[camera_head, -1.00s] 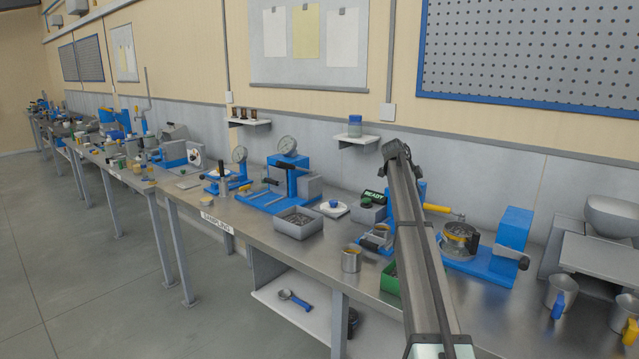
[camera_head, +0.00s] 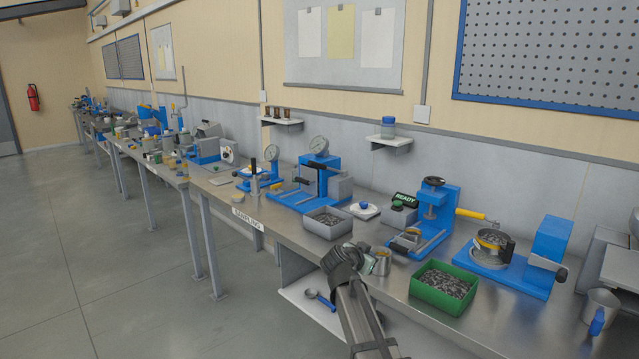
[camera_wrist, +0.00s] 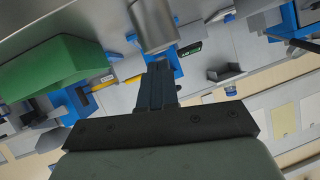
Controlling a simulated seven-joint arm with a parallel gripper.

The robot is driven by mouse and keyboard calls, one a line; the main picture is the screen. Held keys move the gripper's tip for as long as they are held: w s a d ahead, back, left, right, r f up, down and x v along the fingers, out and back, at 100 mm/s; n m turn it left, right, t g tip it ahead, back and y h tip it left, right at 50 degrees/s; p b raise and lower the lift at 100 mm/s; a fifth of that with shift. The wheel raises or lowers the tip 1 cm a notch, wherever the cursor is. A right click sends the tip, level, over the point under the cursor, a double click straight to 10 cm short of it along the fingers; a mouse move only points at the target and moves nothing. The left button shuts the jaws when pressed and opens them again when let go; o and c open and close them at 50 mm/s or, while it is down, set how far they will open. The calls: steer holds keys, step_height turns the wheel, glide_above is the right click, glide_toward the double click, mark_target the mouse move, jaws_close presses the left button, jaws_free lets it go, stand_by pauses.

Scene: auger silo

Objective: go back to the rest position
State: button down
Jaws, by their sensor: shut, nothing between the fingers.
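My gripper (camera_head: 345,256) is in front of the bench's front edge in the head view, low and near the metal cup (camera_head: 381,262). In the wrist view my gripper (camera_wrist: 157,72) shows its fingers together with nothing between them. The metal cup (camera_wrist: 153,24) appears just beyond the fingertips there. Whether they touch cannot be told.
The steel bench (camera_head: 420,318) holds a green bin (camera_head: 445,287) of dark bits, a grey bin (camera_head: 327,222), blue presses (camera_head: 320,180) and a READY box (camera_head: 401,207). A shelf below holds a blue scoop (camera_head: 318,298). The floor (camera_head: 130,260) at left is clear.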

steer(key=s+d+f+n+g+y, duration=0.1)
steer(key=s+f+n+g, duration=0.15)
steer(key=s+f, duration=0.8)
steer(key=s+d+f+n+g+y, duration=0.15)
steer(key=s+f+g, duration=0.3)
steer(key=f, duration=1.05)
steer(key=s+d+f+n+g, duration=0.25)
steer(key=s+f, duration=0.55)
steer(key=f, duration=0.5)
steer(key=s+f+n+g+y, duration=0.1)
steer(key=s+f, duration=0.4)
steer(key=s, duration=0.6)
steer(key=s+a+f+n+g+y, duration=0.1)
steer(key=s+f+g, duration=0.3)
steer(key=s, duration=0.8)
steer(key=s+a+f+n+g+y, duration=0.1)
steer(key=s+f+g+y, duration=0.1)
steer(key=s+f, duration=0.6)
steer(key=s+g, duration=0.1)
steer(key=s, duration=0.3)
steer(key=shift+s+a+f+y, duration=0.15)
steer(key=shift+s+f+y, duration=0.1)
steer(key=shift+y, duration=0.1)
